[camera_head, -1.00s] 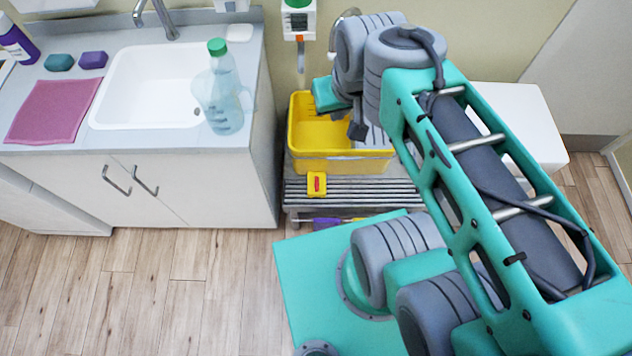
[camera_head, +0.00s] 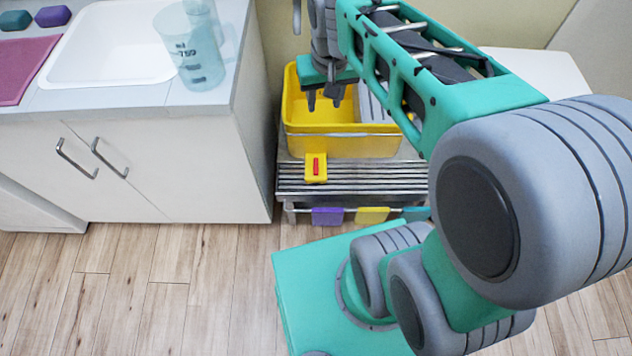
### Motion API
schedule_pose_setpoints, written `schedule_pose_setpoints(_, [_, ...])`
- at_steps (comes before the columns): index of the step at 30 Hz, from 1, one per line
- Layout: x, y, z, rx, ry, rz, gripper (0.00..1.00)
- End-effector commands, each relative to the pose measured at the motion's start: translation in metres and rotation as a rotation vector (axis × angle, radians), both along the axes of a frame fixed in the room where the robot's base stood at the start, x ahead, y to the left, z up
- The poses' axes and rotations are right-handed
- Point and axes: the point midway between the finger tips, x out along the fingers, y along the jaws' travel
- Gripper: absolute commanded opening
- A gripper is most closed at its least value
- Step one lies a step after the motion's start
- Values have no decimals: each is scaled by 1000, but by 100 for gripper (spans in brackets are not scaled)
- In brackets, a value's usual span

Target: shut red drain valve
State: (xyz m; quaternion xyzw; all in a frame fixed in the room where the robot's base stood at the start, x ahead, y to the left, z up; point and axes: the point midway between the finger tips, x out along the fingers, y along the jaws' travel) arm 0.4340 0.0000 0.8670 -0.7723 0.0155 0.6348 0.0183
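The drain valve is a small yellow block (camera_head: 309,175) with a red handle (camera_head: 316,166) on its upper face. It sits at the front of the yellow tub (camera_head: 345,142), above the slatted rack. The red handle's long side runs up and down in the picture. My gripper (camera_head: 325,100) points down over the tub's left part, behind the valve and apart from it. Its two dark fingers are spread, with nothing visible between them.
The slatted metal rack (camera_head: 350,188) bears the tub, with purple and yellow cloths (camera_head: 327,216) hanging at its front. The sink cabinet (camera_head: 180,165) stands close on the left, with a clear measuring jug (camera_head: 195,60) on its counter. Wooden floor (camera_head: 190,290) is open in front.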

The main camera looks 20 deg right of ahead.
Motion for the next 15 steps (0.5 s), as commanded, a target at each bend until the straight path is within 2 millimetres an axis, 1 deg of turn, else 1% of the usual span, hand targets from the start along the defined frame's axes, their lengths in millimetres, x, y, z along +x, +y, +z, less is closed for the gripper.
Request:
schedule_pose_setpoints(1, [9, 0, -59, 1, 24, -5, 40])
schedule_pose_setpoints(2, [15, 0, -78, 2, 37, -9, 40])
schedule_pose_setpoints(3, [21, 0, -103, 2, 54, -14, 40])
schedule_pose_setpoints(5, [31, 0, -143, 3, 80, -22, 40])
schedule_pose_setpoints(6, [38, -1, -169, 4, 96, -27, 40])
schedule_pose_setpoints(8, [47, -1, -209, 5, 120, -33, 40])
schedule_pose_setpoints(9, [52, -1, -235, 5, 136, -38, 40])
schedule_pose_setpoints(12, [63, -1, -284, 5, 168, -48, 40])
schedule_pose_setpoints(15, [69, -1, -311, 7, 187, -55, 40])
